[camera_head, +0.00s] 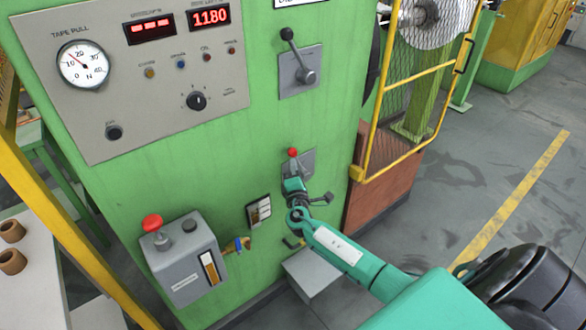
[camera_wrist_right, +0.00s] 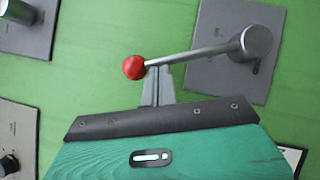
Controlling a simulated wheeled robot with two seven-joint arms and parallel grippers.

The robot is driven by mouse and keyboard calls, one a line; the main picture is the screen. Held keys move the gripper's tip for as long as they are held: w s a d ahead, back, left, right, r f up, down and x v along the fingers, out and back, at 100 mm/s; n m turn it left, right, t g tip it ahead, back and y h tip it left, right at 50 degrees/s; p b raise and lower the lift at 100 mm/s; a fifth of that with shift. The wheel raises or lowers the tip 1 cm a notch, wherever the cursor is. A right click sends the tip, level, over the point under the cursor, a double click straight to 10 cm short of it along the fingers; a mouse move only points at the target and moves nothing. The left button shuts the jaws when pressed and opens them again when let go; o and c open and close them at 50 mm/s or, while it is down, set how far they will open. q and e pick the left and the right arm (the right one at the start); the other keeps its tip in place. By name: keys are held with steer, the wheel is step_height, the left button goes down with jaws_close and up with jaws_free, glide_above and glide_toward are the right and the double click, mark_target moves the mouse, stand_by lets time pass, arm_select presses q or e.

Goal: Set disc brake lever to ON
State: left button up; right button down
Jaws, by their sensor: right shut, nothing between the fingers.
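A lever with a red knob (camera_head: 293,152) stands on a grey plate low on the green cabinet. In the right wrist view its shaft (camera_wrist_right: 195,57) runs from the red knob (camera_wrist_right: 135,67) at the left to a round hub at the right. My right gripper (camera_head: 293,172) is at this lever; in the wrist view its shut fingers (camera_wrist_right: 158,85) are empty, beside the knob and just below the shaft. I cannot tell whether they touch it. A second lever with a black knob (camera_head: 288,34) is higher up, pointing up and left. My left gripper is not in view.
A control panel (camera_head: 140,70) with gauge and displays is at upper left. A yellow-framed mesh guard (camera_head: 410,85) stands right of the cabinet. A grey box (camera_head: 314,275) sits below my right arm.

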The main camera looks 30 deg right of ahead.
steer(key=shift+d+r+m+g+p, duration=0.5)
steer(key=shift+d+r+m, duration=0.15)
steer(key=shift+d+m, duration=0.25)
steer(key=d+m+g+y+p, duration=0.1)
steer(key=d+m+g+p, duration=0.2)
steer(key=d+m+p, duration=0.2)
steer(key=shift+w+d+r+y+p, duration=0.35)
steer(key=shift+w+d+y+p, duration=0.05)
steer(key=shift+d, duration=1.1)
